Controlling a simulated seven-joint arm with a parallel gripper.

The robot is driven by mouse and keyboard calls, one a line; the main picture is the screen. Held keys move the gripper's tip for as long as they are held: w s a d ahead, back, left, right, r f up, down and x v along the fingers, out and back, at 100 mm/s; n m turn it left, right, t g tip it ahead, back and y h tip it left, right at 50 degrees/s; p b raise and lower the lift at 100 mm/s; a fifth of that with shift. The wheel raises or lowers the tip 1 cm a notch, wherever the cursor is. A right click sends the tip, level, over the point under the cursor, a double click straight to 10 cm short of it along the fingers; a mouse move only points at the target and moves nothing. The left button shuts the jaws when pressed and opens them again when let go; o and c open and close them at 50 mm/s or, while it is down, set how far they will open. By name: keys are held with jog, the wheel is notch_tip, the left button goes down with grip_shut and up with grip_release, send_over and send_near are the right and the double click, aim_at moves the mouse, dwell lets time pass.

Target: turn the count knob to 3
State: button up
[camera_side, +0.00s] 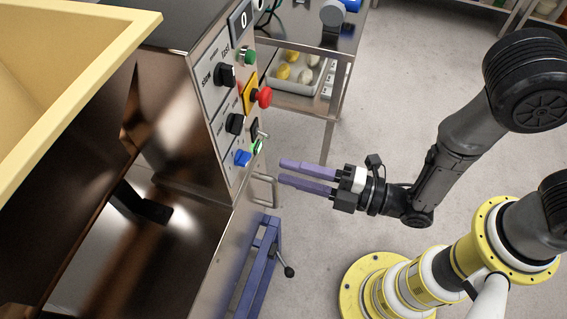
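The control panel (207,92) is on the right face of the steel machine, seen at a steep angle. It carries a black knob with slow and fast marks (226,75), a second black knob (235,124) lower down and a blue knob (242,157) near the bottom. I cannot read which one is the count knob, nor any setting of it. My gripper (282,171) is open and empty, its two purple fingers apart and pointing left at the lower panel. The fingertips are to the right of the blue knob, apart from it.
A red mushroom button (263,97), a green button (248,56) and a small toggle lever (262,134) stick out of the panel. A display (241,21) reads 0. A metal handle (268,189) is below the fingers. A cream-rimmed tub (75,95) fills the upper left.

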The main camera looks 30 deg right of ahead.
aim_at(248, 161)
jog(key=shift+x, duration=3.2)
jog(key=shift+w, duration=0.1)
jog(key=shift+c, duration=0.5)
grip_shut()
jog(key=m, duration=0.3)
jog(key=shift+m, duration=0.3)
jog(key=m, duration=0.4)
jog(key=shift+o, duration=0.5)
grip_release()
jog(key=v, duration=0.6)
